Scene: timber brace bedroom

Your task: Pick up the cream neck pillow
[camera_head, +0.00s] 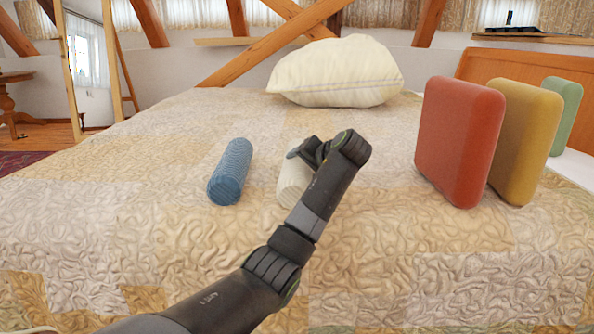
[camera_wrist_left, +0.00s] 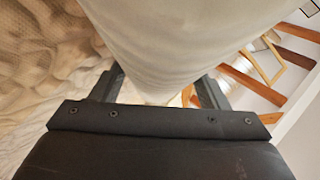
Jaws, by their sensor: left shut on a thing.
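The cream neck pillow (camera_head: 291,183) is a small cream roll over the middle of the bed, partly hidden behind my left arm. My left gripper (camera_head: 306,152) is at its upper end, and the wrist hides part of the grip. In the left wrist view the pale pillow (camera_wrist_left: 180,40) fills the space between the two fingers of my left gripper (camera_wrist_left: 160,90), which is shut on it. I cannot tell whether the pillow still touches the quilt. My right gripper is not in view.
A blue ribbed roll (camera_head: 231,172) lies left of the cream one on the quilted bed (camera_head: 130,215). A large white pillow (camera_head: 336,72) lies at the back. Red (camera_head: 460,140), yellow (camera_head: 526,140) and green (camera_head: 566,112) cushions stand at the right. The front of the quilt is clear.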

